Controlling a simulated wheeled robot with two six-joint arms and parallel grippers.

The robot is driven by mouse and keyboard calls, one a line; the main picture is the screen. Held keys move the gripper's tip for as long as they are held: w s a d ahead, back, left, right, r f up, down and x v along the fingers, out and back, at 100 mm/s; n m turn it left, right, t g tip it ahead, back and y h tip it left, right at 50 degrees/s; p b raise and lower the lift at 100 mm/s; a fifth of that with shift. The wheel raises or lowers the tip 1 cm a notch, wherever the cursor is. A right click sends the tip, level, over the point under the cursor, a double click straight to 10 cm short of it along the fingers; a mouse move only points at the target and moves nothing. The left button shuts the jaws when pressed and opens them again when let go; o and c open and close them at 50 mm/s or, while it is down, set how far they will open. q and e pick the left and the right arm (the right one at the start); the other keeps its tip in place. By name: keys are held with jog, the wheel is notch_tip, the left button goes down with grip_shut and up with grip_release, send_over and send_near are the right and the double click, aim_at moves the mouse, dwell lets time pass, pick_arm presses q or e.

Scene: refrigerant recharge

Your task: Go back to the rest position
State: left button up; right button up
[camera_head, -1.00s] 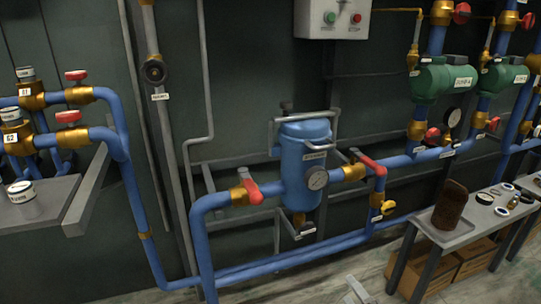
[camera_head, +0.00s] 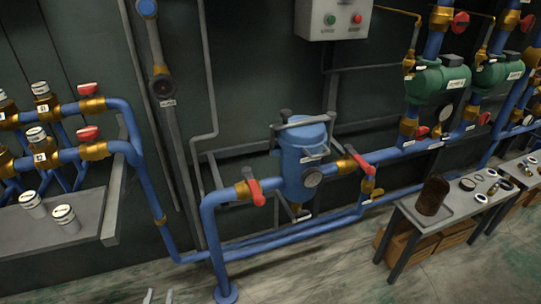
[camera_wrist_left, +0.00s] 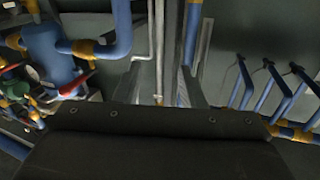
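My left gripper (camera_head: 158,297) just enters the bottom edge of the head view, left of centre. Its two light fingertips stand apart with nothing between them. In the left wrist view its grey fingers (camera_wrist_left: 160,88) are also spread and empty, in front of the wall and pipes. My right gripper is in neither view. The blue filter canister (camera_head: 305,160) stands upright in the pipework, with a round gauge and red-handled valves (camera_head: 254,190) beside it.
A grey shelf (camera_head: 85,225) at the left carries two white-topped cylinders (camera_head: 66,217). At the right, a table (camera_head: 402,208) holds a brown cylinder (camera_head: 432,196) and several small parts. A control box (camera_head: 335,20) hangs above. The floor (camera_head: 310,280) in front is clear.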

pick_arm(q)
jog(key=s+a+f+g+p, duration=0.2)
jog(key=s+f+g+p, duration=0.7)
jog(key=s+f, duration=0.45)
jog(key=s+f+g+p, duration=0.2)
jog(key=s+g+p, duration=0.1)
jog(key=s, duration=0.7)
jog(key=s+f+g+p, duration=0.3)
jog(key=s+g, duration=0.1)
jog(key=s, duration=0.7)
jog(key=shift+s+a+n+g, duration=0.15)
jog(key=shift+s+n+g, duration=0.05)
jog(key=shift+n+g, duration=0.2)
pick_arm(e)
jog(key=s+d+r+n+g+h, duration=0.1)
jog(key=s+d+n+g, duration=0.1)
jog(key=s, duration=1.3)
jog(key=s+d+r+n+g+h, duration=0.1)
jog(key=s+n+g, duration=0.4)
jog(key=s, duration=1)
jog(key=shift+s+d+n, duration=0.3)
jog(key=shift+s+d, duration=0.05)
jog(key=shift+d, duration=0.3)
pick_arm(q)
jog(key=shift+c, duration=0.3)
